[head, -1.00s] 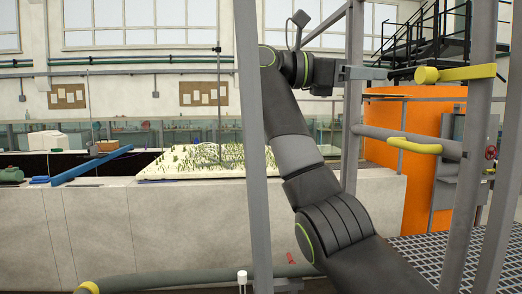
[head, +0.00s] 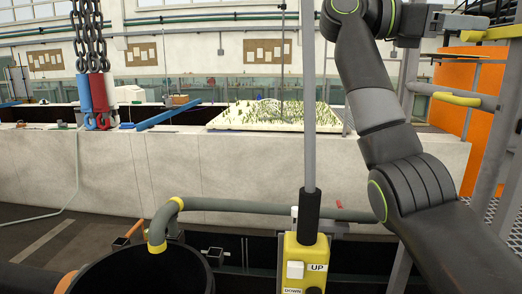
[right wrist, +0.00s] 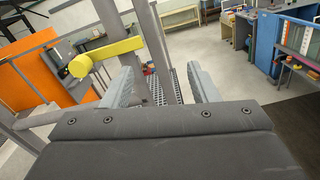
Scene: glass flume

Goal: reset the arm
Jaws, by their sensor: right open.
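My right arm rises along the right side of the head view. Its gripper (head: 462,22) is near the top right corner, close to the grey frame posts. In the right wrist view the two pale grey fingers (right wrist: 162,80) stand wide apart with nothing held between them. A yellow padded bar end (right wrist: 108,55) shows beyond the left finger; I cannot tell how far it is. My left gripper is in neither view.
A yellow UP/DOWN control pendant (head: 305,262) hangs in front. A grey rail (head: 250,208) runs before the pale flume wall (head: 230,172). An orange panel (head: 470,75) stands at the right.

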